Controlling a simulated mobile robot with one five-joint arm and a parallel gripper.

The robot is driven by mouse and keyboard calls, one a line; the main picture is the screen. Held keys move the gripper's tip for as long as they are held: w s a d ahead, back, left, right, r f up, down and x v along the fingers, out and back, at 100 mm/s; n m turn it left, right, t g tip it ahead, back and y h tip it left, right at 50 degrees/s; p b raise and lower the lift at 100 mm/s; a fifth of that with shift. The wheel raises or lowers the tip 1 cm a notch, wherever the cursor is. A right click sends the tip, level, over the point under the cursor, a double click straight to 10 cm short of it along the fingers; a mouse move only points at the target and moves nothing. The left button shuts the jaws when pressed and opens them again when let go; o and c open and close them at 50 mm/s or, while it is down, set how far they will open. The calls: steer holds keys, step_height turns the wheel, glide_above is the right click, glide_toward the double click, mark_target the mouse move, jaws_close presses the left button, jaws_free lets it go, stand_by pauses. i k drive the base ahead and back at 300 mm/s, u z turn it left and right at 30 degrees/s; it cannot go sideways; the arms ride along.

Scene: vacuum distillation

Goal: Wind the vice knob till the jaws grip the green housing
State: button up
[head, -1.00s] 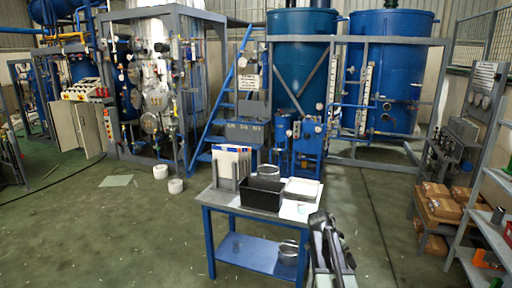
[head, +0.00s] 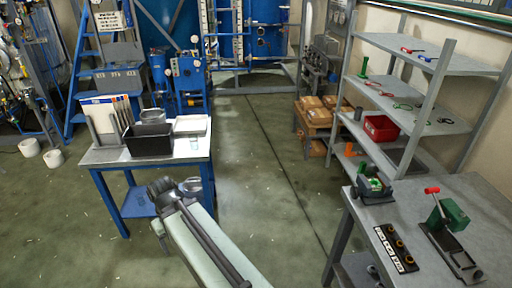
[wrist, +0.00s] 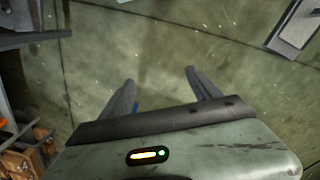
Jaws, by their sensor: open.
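On the grey workbench (head: 440,195) at the right of the head view sits a small dark vice-like device (head: 364,192) with a green part (head: 375,184) at its top, which looks like the green housing. Its knob and the gap at its jaws are too small to make out. My gripper (wrist: 163,88) is open and empty in the wrist view, its two fingers apart above bare floor. In the head view my arm reaches forward at the lower middle, well left of the workbench.
A green press-like tool with a red handle (head: 432,190) and a dark strip with several rings (head: 396,247) share the workbench. Shelves (head: 440,62) stand behind it, with a red bin (head: 381,128). A blue table (head: 100,156) stands left. Floor between is clear.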

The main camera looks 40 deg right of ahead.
mark_target(354, 192)
steer(key=z, duration=2.05)
steer(key=k, duration=0.5)
steer(key=z, duration=0.15)
steer(key=i, duration=0.5)
steer(key=u, duration=1.4)
steer(key=i, duration=0.4)
steer(key=u, duration=0.75)
